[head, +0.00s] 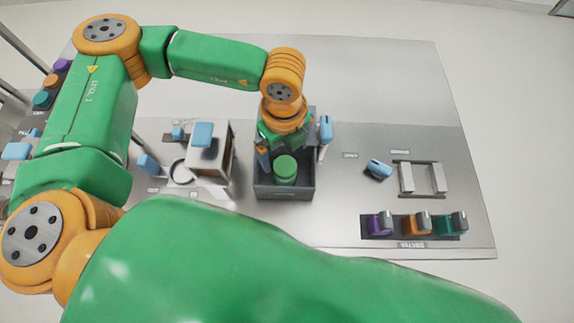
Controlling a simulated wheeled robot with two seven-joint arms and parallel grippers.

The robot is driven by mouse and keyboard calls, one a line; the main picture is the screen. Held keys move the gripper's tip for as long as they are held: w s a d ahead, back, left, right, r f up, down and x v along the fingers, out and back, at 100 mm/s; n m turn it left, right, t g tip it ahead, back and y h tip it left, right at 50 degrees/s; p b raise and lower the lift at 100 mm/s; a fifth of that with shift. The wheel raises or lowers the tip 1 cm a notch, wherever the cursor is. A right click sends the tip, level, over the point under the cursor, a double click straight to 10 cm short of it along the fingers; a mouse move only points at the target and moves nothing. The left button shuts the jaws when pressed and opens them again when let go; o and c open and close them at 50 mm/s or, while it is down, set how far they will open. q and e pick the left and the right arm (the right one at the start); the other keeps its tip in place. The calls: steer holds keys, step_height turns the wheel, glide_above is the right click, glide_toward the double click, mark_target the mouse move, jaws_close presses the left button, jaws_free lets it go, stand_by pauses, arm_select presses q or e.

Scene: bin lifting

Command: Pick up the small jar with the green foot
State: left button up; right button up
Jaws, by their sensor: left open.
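A small green round jar (286,168) stands in the grey open bin (285,192) near the middle of the bench. Its top and upper side look green; its foot is too small and hidden to make out. My left gripper (277,151) points down over the back part of the bin, just behind the jar. It is open, and one finger shows at the bin's left side. The other finger is mostly hidden by the wrist. I cannot tell whether it touches the jar. My right gripper is not in view.
A white-topped box with a blue cap (203,134) stands left of the bin. A blue-headed handle (326,128) rises close at its right. Farther right are a loose blue piece (378,168), a metal frame (421,179) and a row of coloured valves (416,223). The back right bench is clear.

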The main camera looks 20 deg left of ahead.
mark_target(285, 166)
arm_select(q)
step_height(285, 166, down, 10)
steer(key=b, duration=0.5)
steer(key=shift+r, duration=0.1)
steer(key=shift+s+r, duration=0.1)
steer(key=shift+r, duration=0.15)
steer(key=c, duration=1.5)
